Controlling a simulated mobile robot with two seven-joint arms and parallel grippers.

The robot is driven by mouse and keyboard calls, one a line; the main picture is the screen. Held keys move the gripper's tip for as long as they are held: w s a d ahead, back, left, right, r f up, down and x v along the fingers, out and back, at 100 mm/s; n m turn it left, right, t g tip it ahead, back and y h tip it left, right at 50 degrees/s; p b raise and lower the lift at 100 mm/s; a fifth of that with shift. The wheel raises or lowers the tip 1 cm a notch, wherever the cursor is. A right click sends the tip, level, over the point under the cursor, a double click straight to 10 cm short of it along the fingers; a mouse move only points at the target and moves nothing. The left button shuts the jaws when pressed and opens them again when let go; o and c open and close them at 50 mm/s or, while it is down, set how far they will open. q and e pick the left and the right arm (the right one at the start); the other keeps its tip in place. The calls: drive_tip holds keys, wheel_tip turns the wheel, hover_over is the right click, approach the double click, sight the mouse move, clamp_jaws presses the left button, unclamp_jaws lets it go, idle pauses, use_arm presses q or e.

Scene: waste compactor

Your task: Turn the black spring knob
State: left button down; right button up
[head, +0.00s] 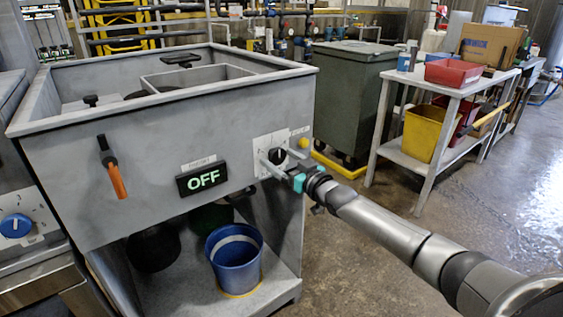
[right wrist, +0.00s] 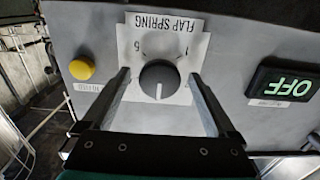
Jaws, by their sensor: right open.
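The black spring knob (head: 278,156) sits on a white label plate on the front of the grey compactor. In the right wrist view the round knob (right wrist: 160,80) has a white pointer line toward the bottom of the picture, under the upside-down words "FLAP SPRING". My right gripper (head: 270,164) is at the panel, its fingers apart. In the right wrist view its two fingers (right wrist: 160,80) stand on either side of the knob, with a visible gap on each side. My left gripper is not in view.
A lit "OFF" display (head: 202,178) is left of the knob, and a yellow button (head: 304,143) is right of it. An orange-handled lever (head: 112,170) hangs farther left. A blue bucket (head: 234,262) stands on the shelf below. A grey bin (head: 350,95) stands behind.

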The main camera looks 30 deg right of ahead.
drive_tip(key=shift+c, duration=0.2)
drive_tip(key=c, duration=1.3)
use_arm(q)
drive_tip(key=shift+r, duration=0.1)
use_arm(e)
drive_tip(key=shift+n, duration=0.4)
drive_tip(key=shift+r+n+p, duration=0.1)
drive_tip(key=shift+n+p, duration=0.5)
drive_tip(key=n+p, duration=0.2)
drive_tip(key=n, duration=0.3)
drive_tip(key=shift+d, duration=0.1)
drive_tip(key=n+p, duration=0.1)
drive_tip(key=n, duration=0.1)
drive_tip(key=shift+n, duration=0.4)
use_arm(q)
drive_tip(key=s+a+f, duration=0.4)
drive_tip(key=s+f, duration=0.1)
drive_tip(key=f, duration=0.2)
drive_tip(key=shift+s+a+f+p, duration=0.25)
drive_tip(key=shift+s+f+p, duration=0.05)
use_arm(e)
drive_tip(key=shift+n, duration=1.7)
